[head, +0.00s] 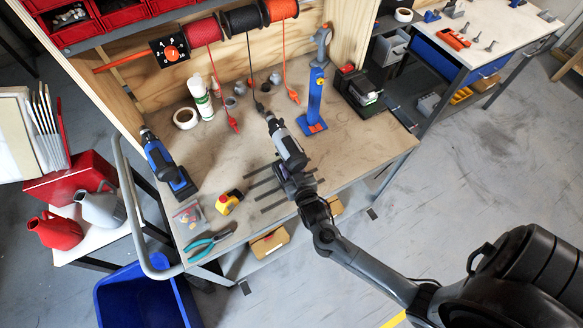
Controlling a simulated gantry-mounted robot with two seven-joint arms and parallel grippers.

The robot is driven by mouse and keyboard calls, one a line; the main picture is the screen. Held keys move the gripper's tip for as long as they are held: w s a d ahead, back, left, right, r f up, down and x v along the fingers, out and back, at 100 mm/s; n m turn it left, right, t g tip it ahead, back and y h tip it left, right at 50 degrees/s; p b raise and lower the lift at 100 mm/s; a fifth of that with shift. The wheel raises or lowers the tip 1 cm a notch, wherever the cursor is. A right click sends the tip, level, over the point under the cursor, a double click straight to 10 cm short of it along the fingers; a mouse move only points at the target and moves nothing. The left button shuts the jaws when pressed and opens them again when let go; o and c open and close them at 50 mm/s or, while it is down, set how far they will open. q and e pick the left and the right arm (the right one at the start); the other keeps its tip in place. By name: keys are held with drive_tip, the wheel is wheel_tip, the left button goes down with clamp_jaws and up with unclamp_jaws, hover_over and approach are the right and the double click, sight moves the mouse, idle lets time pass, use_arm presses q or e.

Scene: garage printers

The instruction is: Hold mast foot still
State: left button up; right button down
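A blue upright mast (316,92) stands on the bench with a grey hooked head on top. My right arm comes in from the lower right. My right gripper (291,176) is over the bench, in front of the mast and apart from its foot. A grey tool-like body with a black tip (287,143) stretches from the gripper toward the back; I cannot tell whether it is held. The fingertips are not clear. My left gripper is not in view.
The bench (240,155) carries a blue drill (160,160), several dark strips (264,190), a yellow tape measure (229,202), pliers (209,243) and a black device (358,90). Corded spools (242,19) hang behind. Bench space right of the foot is clear.

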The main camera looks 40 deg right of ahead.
drive_tip(key=shift+w+f, duration=0.1)
drive_tip(key=shift+f, duration=0.15)
idle(0.7)
drive_tip(key=c, duration=1.1)
unclamp_jaws()
drive_tip(key=shift+o, duration=0.2)
drive_tip(key=shift+f+b, duration=0.3)
drive_tip(key=shift+f, duration=0.25)
drive_tip(key=o, duration=0.6)
drive_tip(key=shift+f, duration=0.2)
drive_tip(key=shift+r, duration=0.15)
